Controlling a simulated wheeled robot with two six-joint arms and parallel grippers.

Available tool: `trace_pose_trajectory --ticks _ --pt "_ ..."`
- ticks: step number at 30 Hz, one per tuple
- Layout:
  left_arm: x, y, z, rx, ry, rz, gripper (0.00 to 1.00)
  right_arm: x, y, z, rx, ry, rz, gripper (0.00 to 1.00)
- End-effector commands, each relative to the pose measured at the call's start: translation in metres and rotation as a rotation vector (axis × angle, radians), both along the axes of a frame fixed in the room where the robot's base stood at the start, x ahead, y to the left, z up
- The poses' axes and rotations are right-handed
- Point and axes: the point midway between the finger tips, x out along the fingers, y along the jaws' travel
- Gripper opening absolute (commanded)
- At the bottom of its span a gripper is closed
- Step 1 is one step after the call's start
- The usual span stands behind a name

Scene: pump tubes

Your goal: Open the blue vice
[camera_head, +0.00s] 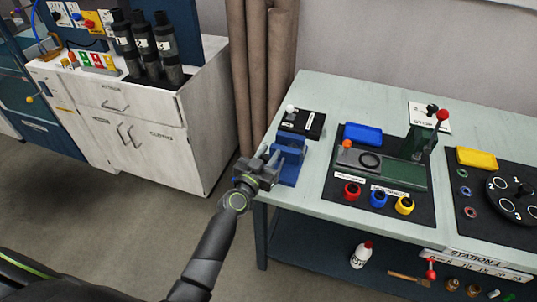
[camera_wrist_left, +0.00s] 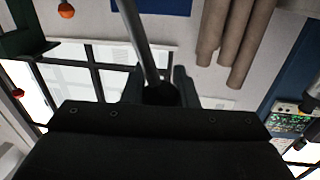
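The blue vice (camera_head: 288,160) stands at the left edge of the pale green table in the head view. My left gripper (camera_head: 268,166) is at the vice's left side, partly covering it. In the left wrist view a grey bar with a dark rounded end (camera_wrist_left: 148,60) lies between the two fingers of my left gripper (camera_wrist_left: 160,88). The bar looks like the vice's handle. The fingers are on both sides of its end, but I cannot tell whether they press on it. The jaw gap of the vice is too small to read. My right gripper is not in view.
A black pad with a white-knobbed lever (camera_head: 303,123) stands just behind the vice. A dark mat with a green fixture (camera_head: 403,174) and coloured rings lies to its right. Brown pipes (camera_head: 262,65) rise behind the table's left end. The floor left of the table is clear.

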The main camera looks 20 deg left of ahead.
Motion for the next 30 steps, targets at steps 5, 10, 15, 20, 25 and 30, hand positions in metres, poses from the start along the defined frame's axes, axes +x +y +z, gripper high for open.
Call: trace_pose_trajectory --ticks 5,10,15,20,25,30 --pt "0.000 0.000 0.000 0.000 0.000 0.000 0.02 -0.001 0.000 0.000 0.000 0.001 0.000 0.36" --pt "0.000 0.000 0.000 0.000 0.000 0.000 0.00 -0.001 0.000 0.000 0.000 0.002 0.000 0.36" --pt "0.000 0.004 -0.004 -0.037 0.001 0.001 0.00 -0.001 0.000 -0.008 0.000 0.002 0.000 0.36" --pt "0.000 0.013 -0.010 -0.144 0.004 0.001 0.00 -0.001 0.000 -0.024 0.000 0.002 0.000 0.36" --pt "0.001 0.023 -0.016 -0.272 0.008 0.001 0.00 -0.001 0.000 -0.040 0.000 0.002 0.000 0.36" --pt "0.001 0.031 -0.022 -0.393 0.013 0.001 0.00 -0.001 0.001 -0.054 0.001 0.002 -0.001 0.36"
